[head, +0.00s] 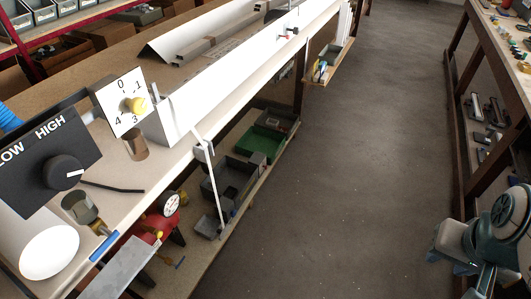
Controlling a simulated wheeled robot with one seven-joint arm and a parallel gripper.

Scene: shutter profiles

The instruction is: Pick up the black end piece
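I cannot make out for certain which thing is the black end piece. A dark item (277,14) sits at the far end of the long white profile (230,65) on the left bench, too small to tell its shape. A thin black bent rod (112,187) lies on the bench near the front. My gripper and its fingers are not recognisable in the head view. A teal and grey jointed machine part (490,240) stands at the lower right, and I cannot tell whether it is mine.
A black LOW/HIGH knob panel (48,155) and a white dial plate (125,102) stand on the left bench (185,152). A lower shelf holds a green tray (262,143) and grey bins. The grey floor (350,170) between the benches is clear.

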